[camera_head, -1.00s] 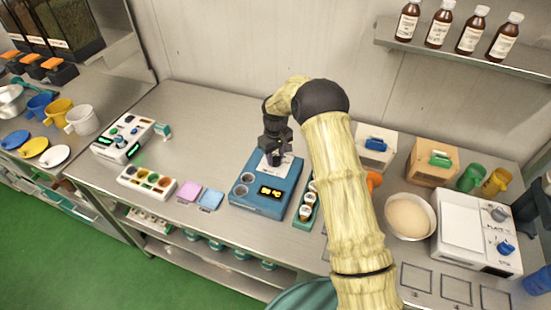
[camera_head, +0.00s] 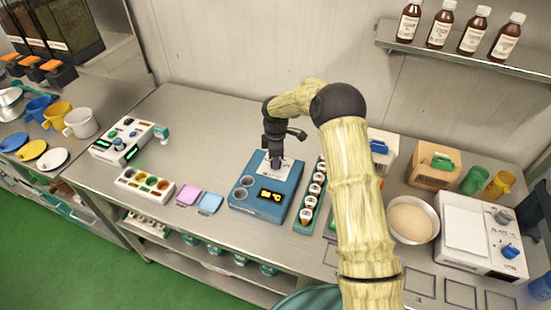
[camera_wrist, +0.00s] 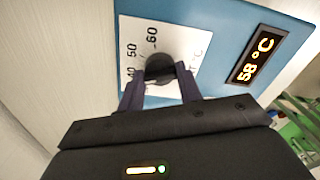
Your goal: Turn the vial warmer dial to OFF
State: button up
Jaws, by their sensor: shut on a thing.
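The vial warmer (camera_head: 264,204) is a blue box on the steel counter with round wells at its left and a lit yellow display. In the wrist view the display (camera_wrist: 257,59) reads 58 °C. Its black dial (camera_wrist: 160,67) sits on a white scale plate (camera_wrist: 190,38) marked 40, 50 and 60. My gripper (camera_wrist: 159,85) is shut on the dial, one finger on each side. In the head view my gripper (camera_head: 275,162) points down at the warmer's top. The dial's pointer and any OFF mark are hidden or too small to tell.
A rack of several vials (camera_head: 312,190) stands close right of the warmer. Pink and blue pads (camera_head: 209,203) lie to its left. A white control box (camera_head: 122,139) stands farther left. A white bowl (camera_head: 412,220) and a scale (camera_head: 480,235) are at the right.

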jog(key=n, duration=0.4)
jog(key=shift+r+n, duration=0.1)
jog(key=shift+n, duration=0.3)
jog(key=n+p, duration=0.1)
jog(key=n, duration=0.3)
dwell(0.3)
jog(key=o, duration=1)
notch_tip(320, 180, up, 17)
jog(key=b, duration=0.3)
jog(key=shift+r, duration=0.15)
